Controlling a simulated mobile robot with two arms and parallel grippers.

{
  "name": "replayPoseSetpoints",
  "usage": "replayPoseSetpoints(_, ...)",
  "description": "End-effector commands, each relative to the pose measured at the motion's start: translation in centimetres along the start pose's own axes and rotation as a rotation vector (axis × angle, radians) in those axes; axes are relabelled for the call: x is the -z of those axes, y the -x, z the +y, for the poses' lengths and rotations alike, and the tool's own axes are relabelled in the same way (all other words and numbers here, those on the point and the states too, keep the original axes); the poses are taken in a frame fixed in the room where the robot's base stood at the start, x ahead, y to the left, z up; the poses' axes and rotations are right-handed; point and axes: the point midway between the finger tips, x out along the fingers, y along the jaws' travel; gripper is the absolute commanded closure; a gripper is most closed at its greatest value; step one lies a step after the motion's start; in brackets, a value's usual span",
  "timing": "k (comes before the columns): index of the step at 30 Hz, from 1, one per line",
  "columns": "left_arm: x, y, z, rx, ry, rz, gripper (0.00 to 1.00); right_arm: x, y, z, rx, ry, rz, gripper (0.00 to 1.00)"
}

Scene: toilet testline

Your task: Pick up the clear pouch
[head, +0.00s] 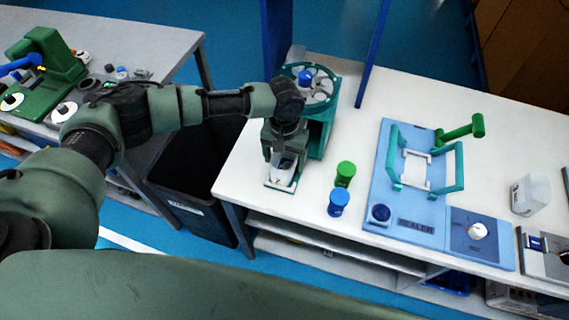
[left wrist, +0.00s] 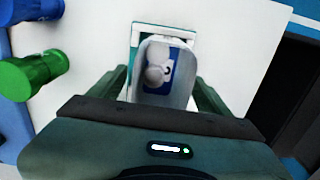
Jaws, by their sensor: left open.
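The clear pouch (left wrist: 180,90) stands in a teal-edged holder (left wrist: 136,45), with a blue-and-white label and a pale round item showing in it. In the head view the pouch (head: 286,168) is partly hidden by my left gripper (head: 281,158). My left gripper also shows in the left wrist view (left wrist: 163,92). It is open, with one finger on each side of the pouch. I cannot tell whether the fingers touch it. My right gripper is not in view.
A green jar (head: 345,172) and a blue jar (head: 339,203) stand right of the holder. A teal round dispenser (head: 322,115) is behind it. A black bin (head: 190,172) stands between the tables.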

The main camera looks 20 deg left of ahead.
Motion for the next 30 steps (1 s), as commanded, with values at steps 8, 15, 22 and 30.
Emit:
replayPoseSetpoints(8, 0.0, -0.3, 0.0, 0.0, -0.001, 0.0, 0.25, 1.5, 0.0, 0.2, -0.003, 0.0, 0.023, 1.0)
replayPoseSetpoints(15, 0.0, -0.3, 0.0, 0.0, -0.001, 0.0, 0.86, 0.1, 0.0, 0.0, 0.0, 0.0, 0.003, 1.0)
replayPoseSetpoints(22, 0.0, -0.2, 0.0, 0.0, -0.001, 0.001, 0.93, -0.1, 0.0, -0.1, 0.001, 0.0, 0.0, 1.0)
replayPoseSetpoints(30, 0.1, 1.0, 0.0, -0.002, -0.001, 0.003, 0.93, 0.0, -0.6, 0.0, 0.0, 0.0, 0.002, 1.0)
